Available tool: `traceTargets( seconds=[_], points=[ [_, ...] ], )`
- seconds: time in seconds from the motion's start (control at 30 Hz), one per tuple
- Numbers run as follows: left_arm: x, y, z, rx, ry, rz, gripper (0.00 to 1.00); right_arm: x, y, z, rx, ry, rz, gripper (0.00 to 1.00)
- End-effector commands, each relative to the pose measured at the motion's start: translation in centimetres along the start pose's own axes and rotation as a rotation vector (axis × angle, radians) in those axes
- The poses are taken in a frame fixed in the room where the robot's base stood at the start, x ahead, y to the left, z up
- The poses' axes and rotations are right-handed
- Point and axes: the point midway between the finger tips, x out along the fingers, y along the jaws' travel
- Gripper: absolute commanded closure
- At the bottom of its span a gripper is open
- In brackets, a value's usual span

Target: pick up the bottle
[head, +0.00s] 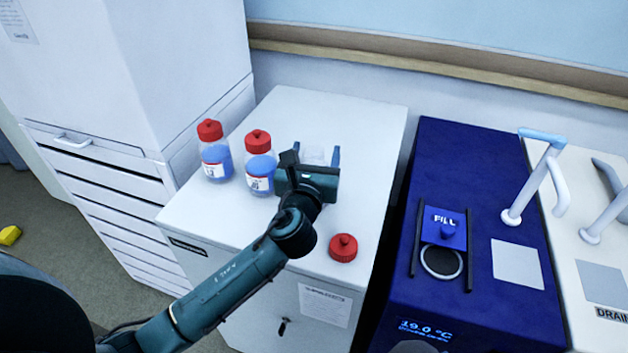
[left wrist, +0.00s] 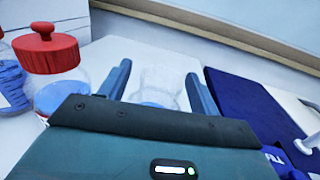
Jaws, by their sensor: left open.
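An open, clear bottle (head: 313,154) with no cap stands on the white cabinet top, partly hidden behind my left gripper (head: 318,153). In the left wrist view the bottle (left wrist: 160,82) is between the two spread fingers of the gripper (left wrist: 158,74), with some blue liquid low in it. The fingers are open, with a gap to the bottle on each side. Two bottles with red caps and blue liquid stand to the left, one near (head: 259,168) and one farther left (head: 215,160). My right gripper is not in view.
A loose red cap (head: 343,247) lies on the white cabinet top (head: 350,115) near its front right. A dark blue machine (head: 480,165) marked FILL stands to the right across a gap. A tall white unit (head: 180,70) stands at left.

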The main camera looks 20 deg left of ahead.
Motion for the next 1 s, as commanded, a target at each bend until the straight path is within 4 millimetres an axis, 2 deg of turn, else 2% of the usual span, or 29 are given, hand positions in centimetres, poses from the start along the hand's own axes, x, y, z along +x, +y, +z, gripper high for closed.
traceTargets(
  seconds=[0.1,0.33,1.0],
  points=[
    [0.93,0.01,0.03,-0.001,0.0,0.0,0.37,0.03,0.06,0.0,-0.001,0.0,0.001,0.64],
    [0.98,0.01,0.0,-0.001,0.0,-0.001,0.37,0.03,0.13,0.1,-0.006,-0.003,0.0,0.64],
    [0.94,0.02,-0.03,0.0,0.001,0.0,0.92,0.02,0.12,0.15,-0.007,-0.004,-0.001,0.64]
  ],
)
